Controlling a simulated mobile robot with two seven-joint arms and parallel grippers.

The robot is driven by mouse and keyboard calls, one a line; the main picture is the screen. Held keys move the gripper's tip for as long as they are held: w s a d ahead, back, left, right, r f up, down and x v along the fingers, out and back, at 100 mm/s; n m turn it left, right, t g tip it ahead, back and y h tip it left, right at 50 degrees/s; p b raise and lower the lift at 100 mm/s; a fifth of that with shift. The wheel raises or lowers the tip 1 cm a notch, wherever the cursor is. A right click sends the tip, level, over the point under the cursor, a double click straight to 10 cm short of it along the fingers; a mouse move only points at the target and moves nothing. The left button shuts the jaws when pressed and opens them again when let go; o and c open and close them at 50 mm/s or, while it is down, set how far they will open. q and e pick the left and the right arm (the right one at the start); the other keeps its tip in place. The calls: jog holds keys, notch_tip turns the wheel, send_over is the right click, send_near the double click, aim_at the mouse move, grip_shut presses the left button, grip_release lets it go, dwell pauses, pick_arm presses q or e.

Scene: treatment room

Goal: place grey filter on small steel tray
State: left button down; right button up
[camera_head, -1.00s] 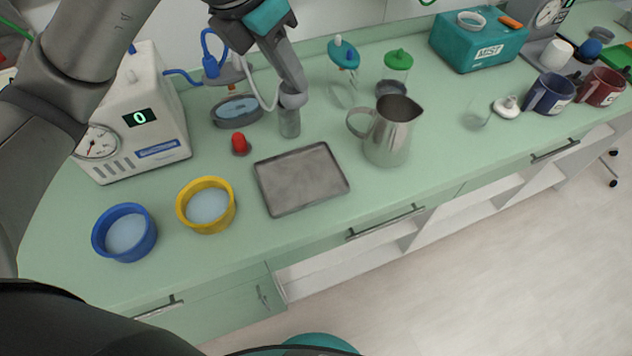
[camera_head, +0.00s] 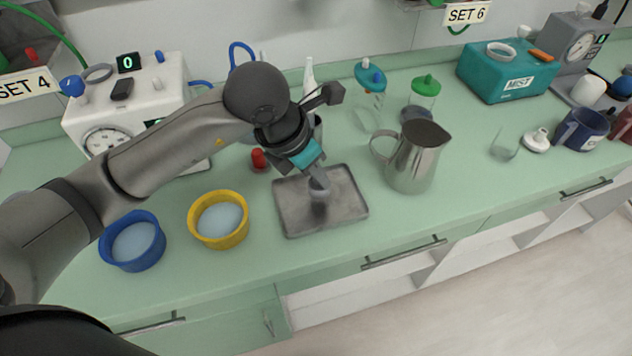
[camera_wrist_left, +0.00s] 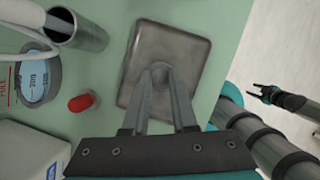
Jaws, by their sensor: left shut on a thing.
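The small steel tray (camera_head: 348,215) is a shallow grey square tray on the green counter; it also shows in the wrist view (camera_wrist_left: 184,48). My left gripper (camera_head: 318,183) points down over the tray. In the wrist view its fingers (camera_wrist_left: 161,78) are shut on a small round grey piece (camera_wrist_left: 160,70), which I take to be the grey filter. The fingers hide much of it, and I cannot tell whether it touches the tray. At the right of the wrist view is my other arm, with a small dark gripper (camera_wrist_left: 259,92); its jaws are too small to judge.
A steel jug (camera_head: 415,160) stands close right of the tray. A yellow bowl (camera_head: 219,235) and a blue bowl (camera_head: 133,258) stand to its left. A red-topped item (camera_head: 259,159) and a steel cylinder (camera_wrist_left: 82,32) are near its back left. The counter before the tray is clear.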

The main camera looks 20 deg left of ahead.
aim_at(315, 183)
pick_arm(q)
jog(key=shift+f, duration=1.35)
jog(key=shift+f+b, duration=0.15)
jog(key=shift+b, duration=0.2)
jog(key=c, duration=0.7)
grip_release()
jog(key=p+v, duration=0.2)
jog(key=v, duration=1)
jog(key=shift+d, duration=0.1)
